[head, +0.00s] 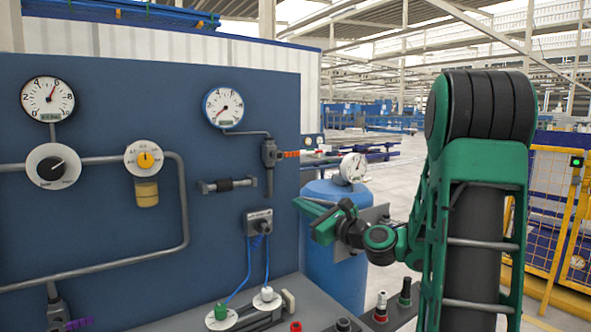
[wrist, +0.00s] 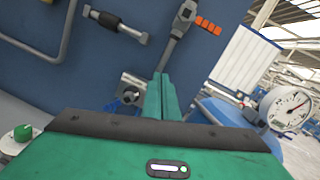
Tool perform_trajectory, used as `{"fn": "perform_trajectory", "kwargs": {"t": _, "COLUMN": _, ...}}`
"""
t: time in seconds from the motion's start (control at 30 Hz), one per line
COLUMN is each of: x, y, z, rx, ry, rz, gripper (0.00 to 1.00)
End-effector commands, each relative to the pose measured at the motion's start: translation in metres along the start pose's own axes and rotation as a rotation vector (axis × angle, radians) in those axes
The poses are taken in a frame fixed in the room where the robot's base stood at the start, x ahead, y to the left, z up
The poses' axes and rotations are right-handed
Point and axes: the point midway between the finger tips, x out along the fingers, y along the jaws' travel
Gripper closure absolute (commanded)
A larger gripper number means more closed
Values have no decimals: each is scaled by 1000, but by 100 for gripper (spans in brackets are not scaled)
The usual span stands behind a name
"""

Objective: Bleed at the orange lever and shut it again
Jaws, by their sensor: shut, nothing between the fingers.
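The orange lever (head: 290,154) sticks out to the right from a dark grey valve (head: 269,153) on the blue panel, in line with a pipe from the gauge above it. In the wrist view the orange lever (wrist: 208,26) is at the top right of centre, beyond the fingertips. My gripper (head: 300,204) is green, shut and empty, and points at the panel below and right of the valve, apart from the lever. In the wrist view my gripper's fingers (wrist: 162,80) are together, in front of the valve's lower pipe end.
A round gauge (head: 224,107) is above left of the valve. A grey pipe fitting (head: 229,185) and a box with blue cables (head: 258,222) are left of my gripper. A blue tank (head: 337,270) with a gauge (head: 354,167) stands behind my wrist. A purple lever (head: 79,323) is at lower left.

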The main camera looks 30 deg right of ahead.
Motion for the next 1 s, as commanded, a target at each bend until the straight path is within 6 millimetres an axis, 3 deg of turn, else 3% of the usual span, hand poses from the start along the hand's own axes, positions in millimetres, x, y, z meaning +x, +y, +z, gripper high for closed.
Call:
{"fn": "perform_trajectory", "kwargs": {"t": 0.03, "x": -3, "y": -19, "z": 4, "rx": 93, "ry": -38, "rz": -52, "gripper": 100}}
{"fn": "perform_trajectory", "kwargs": {"t": 0.1, "x": -6, "y": -36, "z": 11, "rx": 193, "ry": -84, "rz": -100, "gripper": 100}}
{"fn": "perform_trajectory", "kwargs": {"t": 0.2, "x": -10, "y": -50, "z": 16, "rx": 268, "ry": -121, "rz": -138, "gripper": 100}}
{"fn": "perform_trajectory", "kwargs": {"t": 0.67, "x": -6, "y": -52, "z": 18, "rx": 282, "ry": -129, "rz": -140, "gripper": 100}}
{"fn": "perform_trajectory", "kwargs": {"t": 0.87, "x": 13, "y": -53, "z": 21, "rx": 280, "ry": -130, "rz": -136, "gripper": 100}}
{"fn": "perform_trajectory", "kwargs": {"t": 1.0, "x": 38, "y": -57, "z": 24, "rx": 279, "ry": -132, "rz": -135, "gripper": 100}}
